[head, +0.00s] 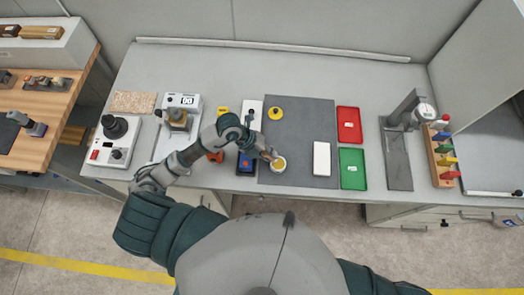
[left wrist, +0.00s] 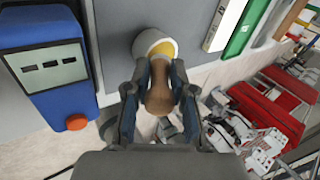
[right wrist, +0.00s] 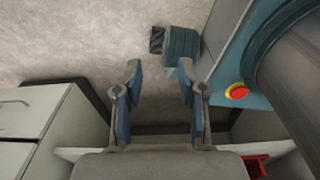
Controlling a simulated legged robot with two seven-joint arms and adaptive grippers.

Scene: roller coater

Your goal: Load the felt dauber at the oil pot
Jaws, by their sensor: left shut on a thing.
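The felt dauber (left wrist: 159,98) has a brown wooden handle and is held between the fingers of my left gripper (left wrist: 158,75). In the head view my left gripper (head: 270,155) is at the oil pot (head: 280,165), a small white round pot with yellow inside. In the left wrist view the pot (left wrist: 143,42) is just beyond the fingertips, and the dauber's far end overlaps its opening. The felt itself is hidden, so I cannot tell whether it touches the oil. My right gripper (right wrist: 160,70) is open and empty.
The pot stands on a dark grey mat (head: 300,120) near the bench's front edge. A blue device (left wrist: 50,75) stands left of it. A white block (head: 321,158), a green tray (head: 352,169) and a red tray (head: 349,125) lie to the right. A yellow knobbed piece (head: 275,113) stands behind.

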